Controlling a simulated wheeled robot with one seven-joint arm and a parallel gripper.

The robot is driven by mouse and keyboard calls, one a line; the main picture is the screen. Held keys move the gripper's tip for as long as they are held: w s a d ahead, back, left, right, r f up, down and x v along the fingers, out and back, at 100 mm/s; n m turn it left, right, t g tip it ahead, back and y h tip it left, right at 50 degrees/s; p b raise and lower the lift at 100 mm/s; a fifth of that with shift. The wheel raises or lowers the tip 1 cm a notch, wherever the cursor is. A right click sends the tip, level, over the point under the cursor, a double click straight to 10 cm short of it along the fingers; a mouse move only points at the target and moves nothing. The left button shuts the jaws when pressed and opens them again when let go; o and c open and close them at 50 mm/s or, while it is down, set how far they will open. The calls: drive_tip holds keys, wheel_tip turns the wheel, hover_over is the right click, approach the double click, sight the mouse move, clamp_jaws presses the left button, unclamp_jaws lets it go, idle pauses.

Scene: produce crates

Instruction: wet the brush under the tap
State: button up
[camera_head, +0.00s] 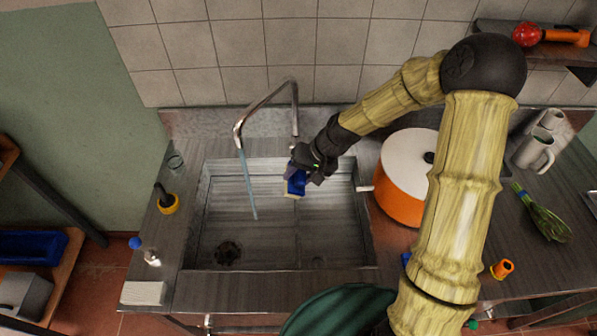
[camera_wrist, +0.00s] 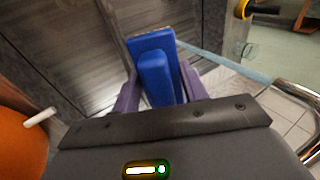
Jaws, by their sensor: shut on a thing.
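My gripper (camera_head: 316,168) is shut on a blue brush (camera_head: 296,184) and holds it above the right part of the sink basin (camera_head: 300,242). The brush's pale edge faces down. In the wrist view the brush (camera_wrist: 153,68) sits between the purple fingers of my gripper (camera_wrist: 160,95). The tap (camera_head: 268,100) is a bent metal pipe at the back of the sink. A thin blue stream of water (camera_head: 248,185) falls from its spout into the basin, to the left of the brush and apart from it. The water also shows in the wrist view (camera_wrist: 225,66).
An orange pot with a white lid (camera_head: 403,166) stands right of the sink, its handle near the rim. A glass (camera_head: 175,161) and a yellow-and-black object (camera_head: 167,201) stand on the left counter. The basin's left side is clear around the drain (camera_head: 228,253).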

drive_tip(key=shift+s, duration=0.3)
drive_tip(key=w+a+f+b, duration=0.2)
drive_tip(key=a, duration=1.1)
drive_tip(key=shift+a+f, duration=0.35)
drive_tip(key=shift+a, duration=0.05)
drive_tip(key=shift+s, duration=0.1)
idle(0.6)
drive_tip(key=s+d+b, duration=0.1)
drive_tip(key=s+d, duration=0.4)
drive_tip(key=shift+s+d+b, duration=0.25)
drive_tip(key=shift+s+b, duration=0.05)
drive_tip(key=shift+s, duration=0.1)
idle(0.6)
idle(0.4)
idle(0.6)
